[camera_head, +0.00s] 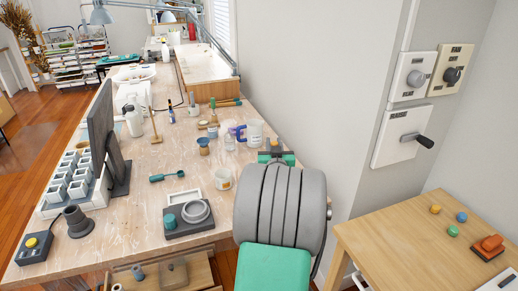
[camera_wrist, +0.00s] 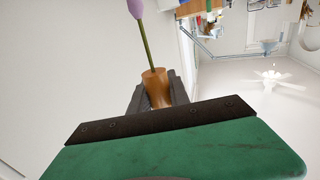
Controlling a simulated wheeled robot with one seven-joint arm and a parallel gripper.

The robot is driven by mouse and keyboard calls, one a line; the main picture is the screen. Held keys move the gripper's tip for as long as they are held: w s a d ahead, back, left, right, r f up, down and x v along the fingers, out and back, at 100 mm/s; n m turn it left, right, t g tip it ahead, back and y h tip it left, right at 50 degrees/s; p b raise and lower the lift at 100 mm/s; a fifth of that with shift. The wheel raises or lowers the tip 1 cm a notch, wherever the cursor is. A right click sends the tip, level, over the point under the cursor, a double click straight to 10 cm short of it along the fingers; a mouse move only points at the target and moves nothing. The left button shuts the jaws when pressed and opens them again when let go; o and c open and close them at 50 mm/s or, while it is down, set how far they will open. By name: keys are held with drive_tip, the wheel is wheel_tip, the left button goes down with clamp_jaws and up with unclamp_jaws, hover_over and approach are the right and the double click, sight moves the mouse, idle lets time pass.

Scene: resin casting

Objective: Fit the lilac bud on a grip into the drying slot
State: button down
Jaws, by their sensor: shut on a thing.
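In the wrist view, the lilac bud (camera_wrist: 136,8) sits on a thin green stem (camera_wrist: 147,45) that rises from a brown wooden grip (camera_wrist: 157,88). The bud's top is cut off by the frame edge. My gripper (camera_wrist: 159,95) is shut on the wooden grip, with one dark finger on each side. In the head view, my gripper (camera_head: 276,157) shows small and green beyond my grey arm, over the right side of the bench. The bud cannot be made out there. A rack of white square cups (camera_head: 72,183) stands at the bench's left; I cannot tell which place is the drying slot.
A side table (camera_head: 400,245) with coloured buttons stands at right, under wall switches.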

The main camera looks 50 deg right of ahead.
drive_tip(key=f+b, duration=0.1)
drive_tip(key=b, duration=0.1)
drive_tip(key=f+b, duration=0.1)
drive_tip(key=b, duration=0.1)
drive_tip(key=f+b, duration=0.1)
drive_tip(key=f, duration=0.1)
drive_tip(key=shift+w+a+f+b, duration=0.1)
drive_tip(key=shift+w+a+b, duration=0.15)
drive_tip(key=shift+a+b, duration=0.15)
drive_tip(key=shift+f+b, duration=0.1)
drive_tip(key=shift+b, duration=0.85)
drive_tip(key=shift+f+b, duration=4)
drive_tip(key=shift+f, duration=0.05)
idle(0.5)
drive_tip(key=c, duration=1.4)
unclamp_jaws()
drive_tip(key=shift+c, duration=0.2)
drive_tip(key=o, duration=0.3)
